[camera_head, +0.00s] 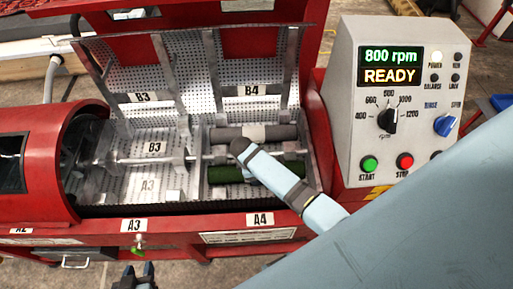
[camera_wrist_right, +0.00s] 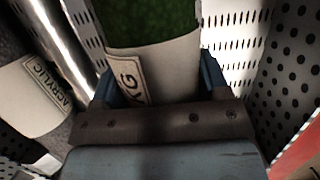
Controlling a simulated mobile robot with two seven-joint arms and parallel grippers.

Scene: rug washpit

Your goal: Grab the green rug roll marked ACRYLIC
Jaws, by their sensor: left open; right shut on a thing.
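The green rug roll (camera_head: 226,174) lies in the perforated compartment above label A4, partly hidden by my right arm. In the right wrist view the green roll (camera_wrist_right: 155,25) has a pale band and a tag whose readable end is "KG"; the rest is hidden. My right gripper (camera_wrist_right: 157,78) is shut on it, one finger on each side of the band. A grey roll (camera_head: 222,135) lies behind it; in the right wrist view a tag reading ACRYLIC (camera_wrist_right: 47,84) is on the pale band of a grey roll at left. My left gripper (camera_head: 135,276) is open and empty, in front of the machine.
A metal shaft (camera_head: 135,160) runs between the two rolls. Raised perforated lids (camera_head: 255,70) stand behind the compartments. The red machine front edge (camera_head: 90,225) is in front. A control box (camera_head: 395,110) reading 800 rpm READY stands at right.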

